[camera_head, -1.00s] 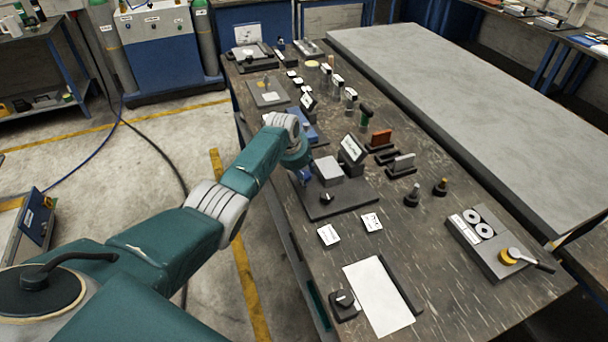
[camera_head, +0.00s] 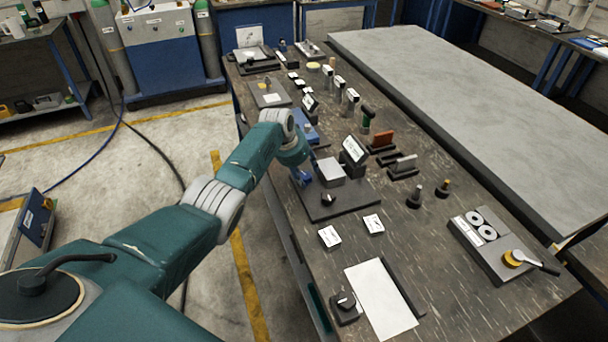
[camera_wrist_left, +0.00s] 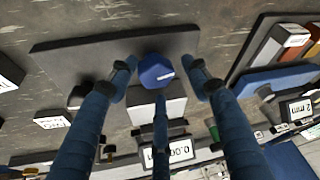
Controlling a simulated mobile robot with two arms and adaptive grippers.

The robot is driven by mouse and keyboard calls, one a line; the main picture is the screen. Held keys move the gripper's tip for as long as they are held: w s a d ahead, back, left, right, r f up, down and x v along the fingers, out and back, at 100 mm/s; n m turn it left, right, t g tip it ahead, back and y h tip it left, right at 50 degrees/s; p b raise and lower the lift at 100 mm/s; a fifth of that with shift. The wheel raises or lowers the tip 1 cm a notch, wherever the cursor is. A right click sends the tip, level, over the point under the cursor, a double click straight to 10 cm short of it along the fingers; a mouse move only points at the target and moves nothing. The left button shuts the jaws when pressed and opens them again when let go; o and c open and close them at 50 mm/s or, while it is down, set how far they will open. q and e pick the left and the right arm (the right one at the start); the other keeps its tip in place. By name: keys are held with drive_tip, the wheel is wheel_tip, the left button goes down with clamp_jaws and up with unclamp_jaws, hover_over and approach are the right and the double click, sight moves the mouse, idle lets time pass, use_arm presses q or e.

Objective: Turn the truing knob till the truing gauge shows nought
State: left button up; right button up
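A blue knob (camera_wrist_left: 156,71) with a white mark shows in the left wrist view, beside a grey block (camera_wrist_left: 172,108) on a dark base plate (camera_wrist_left: 110,50). My left gripper (camera_wrist_left: 161,72) has its blue fingers spread on either side of the knob. Gaps show between the side fingertips and the knob; whether the middle finger touches it is unclear. In the head view the left gripper (camera_head: 303,178) is at the block's left side and hides the knob. The gauge display (camera_head: 354,150) stands behind the block. Its reading in the wrist view (camera_wrist_left: 168,153) is partly covered; some zeros show. My right gripper is out of view.
A smaller black knob (camera_head: 328,198) stands on the base plate near the fingers. White labelled blocks (camera_head: 330,236) and a white sheet (camera_head: 380,300) lie nearer on the bench. Tools and stands (camera_head: 382,140) crowd the right and back.

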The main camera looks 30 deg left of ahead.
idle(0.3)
use_arm(q)
drive_tip(key=v, duration=1.2)
drive_tip(key=shift+w+a, duration=0.1)
